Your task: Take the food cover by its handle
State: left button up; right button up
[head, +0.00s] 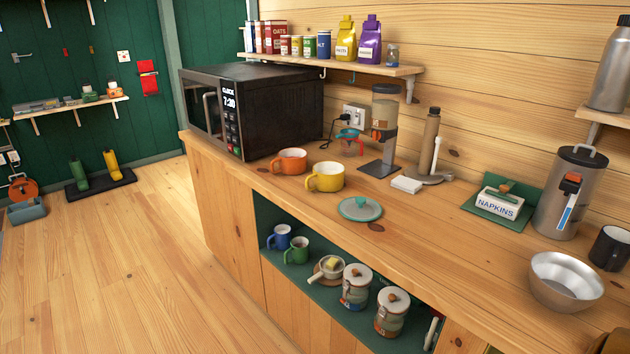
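Neither of my grippers is in view.
Behind the cover stand an orange mug (291,161), a yellow mug (326,177) and a white block (406,185). A napkin box (500,204) and a metal bowl (566,280) are to the right. Below, an open shelf holds mugs, a pan and jars (356,288).

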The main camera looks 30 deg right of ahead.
aim_at(356, 209)
jog(key=i, duration=1.2)
jog(key=i+j+z, duration=0.1)
jog(key=i, duration=1.1)
